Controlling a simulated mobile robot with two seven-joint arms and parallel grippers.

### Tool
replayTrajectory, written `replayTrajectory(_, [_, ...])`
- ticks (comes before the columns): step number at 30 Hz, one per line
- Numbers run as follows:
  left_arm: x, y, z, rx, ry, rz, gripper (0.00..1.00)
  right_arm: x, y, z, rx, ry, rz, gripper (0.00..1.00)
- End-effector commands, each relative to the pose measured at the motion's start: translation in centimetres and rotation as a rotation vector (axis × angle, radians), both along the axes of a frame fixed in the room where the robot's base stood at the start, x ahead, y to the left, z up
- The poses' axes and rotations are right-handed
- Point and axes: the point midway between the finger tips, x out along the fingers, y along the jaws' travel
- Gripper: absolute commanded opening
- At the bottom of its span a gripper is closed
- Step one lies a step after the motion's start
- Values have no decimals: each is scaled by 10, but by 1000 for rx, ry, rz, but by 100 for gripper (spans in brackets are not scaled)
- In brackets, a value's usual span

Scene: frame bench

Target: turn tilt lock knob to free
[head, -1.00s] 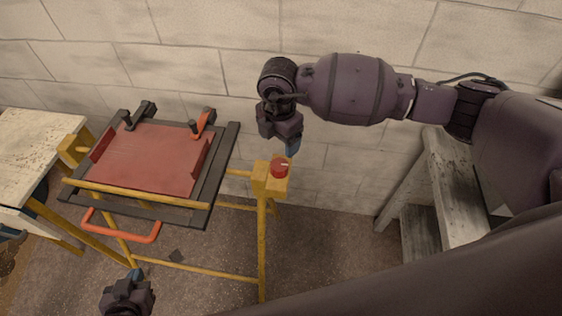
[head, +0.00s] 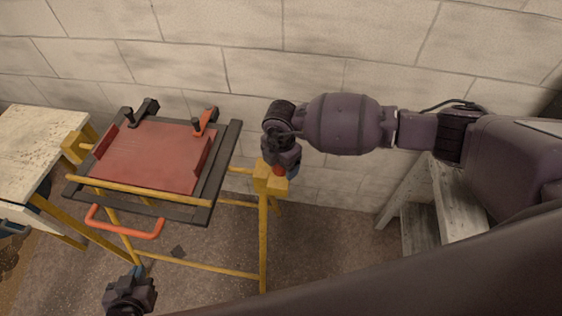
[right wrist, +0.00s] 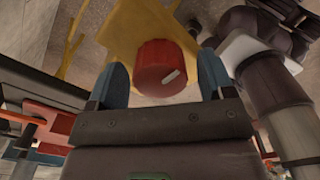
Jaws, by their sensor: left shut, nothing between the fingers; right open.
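The red tilt lock knob (right wrist: 158,70) sits on the yellow post block of the frame and carries a short pale mark on its face. In the head view the knob (head: 279,171) is mostly hidden by my right gripper (head: 288,174). In the right wrist view my right gripper (right wrist: 165,80) is open, its two blue fingertips on either side of the knob, with a gap at each side. I cannot tell how deep the fingers reach. My left gripper (head: 138,270) is shut and empty at the lower left, below the frame's orange handle.
The yellow frame holds a dark tilting bed with a red panel (head: 150,155), clamps and an orange handle (head: 125,228). A pale worktable (head: 30,150) stands at left. A grey wooden stand (head: 450,200) is at right. A block wall rises behind.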

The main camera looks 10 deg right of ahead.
Motion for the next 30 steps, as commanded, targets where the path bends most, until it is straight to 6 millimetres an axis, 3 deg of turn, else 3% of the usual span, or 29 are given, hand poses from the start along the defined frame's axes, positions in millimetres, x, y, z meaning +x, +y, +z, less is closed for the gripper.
replayTrajectory(3, [0, 0, 0, 0, 0, 0, 0, 0, 0, 0, 0, 0, 0, 73])
replayTrajectory(13, [0, 0, 2, -1, -3, 0, 0, 0, 0, 0, 0, 0, 0, 26])
replayTrajectory(22, [1, 0, 0, -1, -6, 0, 0, 0, 0, 0, 0, 0, 42, 26])
replayTrajectory(30, [2, 0, -8, 0, -9, -1, 0, 0, 0, -1, 1, -1, 209, 26])
